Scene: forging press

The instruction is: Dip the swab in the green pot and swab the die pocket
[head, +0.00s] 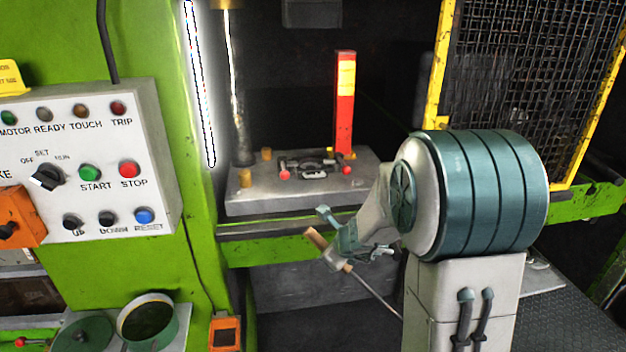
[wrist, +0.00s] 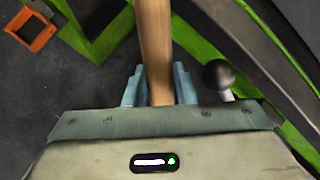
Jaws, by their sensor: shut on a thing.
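My gripper (head: 345,247) is shut on the swab's wooden handle (wrist: 155,45), its blue-grey fingers on both sides of the wood. In the head view, a brown end of the swab (head: 315,237) shows left of the gripper, and a thin rod runs down to the right. I cannot make out the swab's head. The green pot (head: 178,331) stands open at lower left, dark inside, well left of and below my gripper. The die pocket (head: 314,172) is in the top of the grey die block (head: 290,200), behind and above my gripper.
A red post with a yellow label (head: 345,105) stands upright on the die block, beside the pocket. Small red knobs flank the pocket. A green lid (head: 85,335) lies left of the pot. The control panel (head: 100,165) is at left, a yellow mesh guard (head: 525,80) at right.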

